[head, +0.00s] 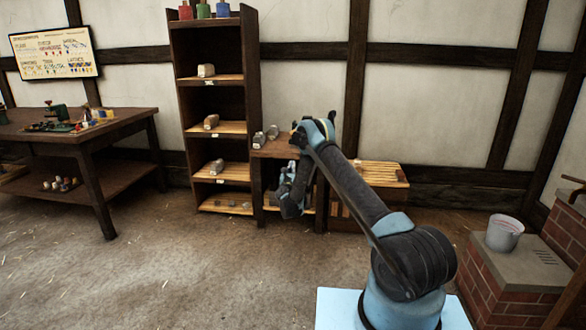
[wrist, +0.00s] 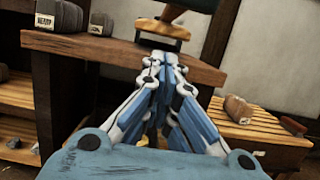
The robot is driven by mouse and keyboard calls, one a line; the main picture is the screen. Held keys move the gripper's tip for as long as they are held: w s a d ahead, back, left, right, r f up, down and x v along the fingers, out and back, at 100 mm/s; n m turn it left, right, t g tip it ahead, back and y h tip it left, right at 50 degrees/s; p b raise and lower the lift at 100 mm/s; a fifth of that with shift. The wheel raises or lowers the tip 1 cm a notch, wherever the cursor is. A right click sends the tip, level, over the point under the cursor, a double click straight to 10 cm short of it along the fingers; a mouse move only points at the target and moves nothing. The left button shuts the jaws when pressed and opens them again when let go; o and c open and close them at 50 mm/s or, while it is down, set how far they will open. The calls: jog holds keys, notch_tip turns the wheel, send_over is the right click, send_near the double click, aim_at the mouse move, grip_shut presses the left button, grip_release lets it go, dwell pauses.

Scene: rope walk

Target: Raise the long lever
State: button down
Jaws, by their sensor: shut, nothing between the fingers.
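No long lever can be made out for certain. In the head view my gripper (head: 290,168) is small, in front of the bench, and my arm hides part of the bench top.
A tall shelf (head: 250,100) with bales stands left of the bench. A slatted rack (head: 380,174) is at its right. A work table (head: 80,130) is at the left. A brick hearth (head: 495,290) with a bucket (head: 504,233) is at the right. The floor between is clear.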

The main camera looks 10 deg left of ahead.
jog(key=w+r, duration=0.6)
jog(key=w, duration=0.1)
jog(key=shift+w+d, duration=0.15)
jog(key=shift+w, duration=0.05)
dwell(0.4)
